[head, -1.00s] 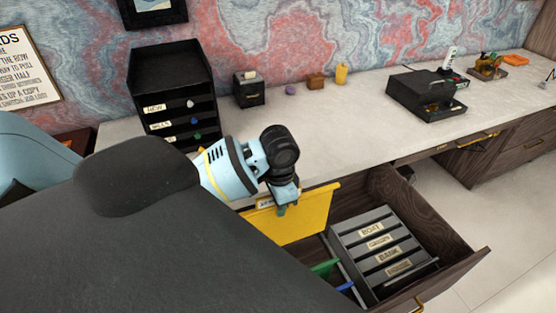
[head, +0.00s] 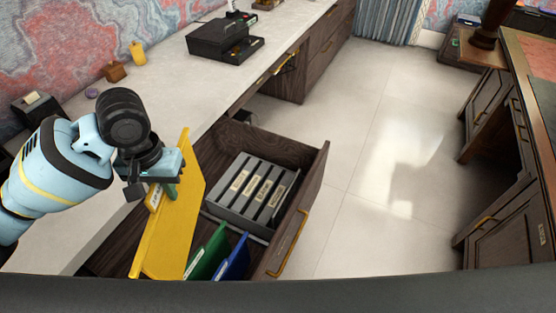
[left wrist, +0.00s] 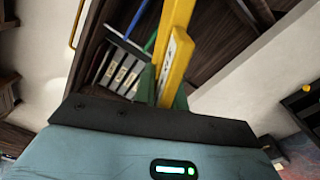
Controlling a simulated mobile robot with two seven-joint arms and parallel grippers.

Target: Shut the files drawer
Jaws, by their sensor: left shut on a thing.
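The files drawer (head: 299,216) stands pulled out from under the white counter in the head view, with its gold handle (head: 289,243) on its front. Inside are a grey rack of labelled files (head: 243,206), a green folder (head: 206,254) and a blue folder (head: 235,259). My left gripper (head: 168,188) is shut on the labelled top edge of a yellow folder (head: 168,238) at the drawer's left. In the left wrist view the green fingers (left wrist: 161,88) clamp the yellow folder (left wrist: 174,48). My right gripper is not in view.
The white counter (head: 170,84) holds a black device (head: 222,40), a yellow candle (head: 138,54) and a small brown block (head: 116,71). A wooden desk (head: 515,170) stands at the right. The pale tiled floor (head: 390,130) between is clear.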

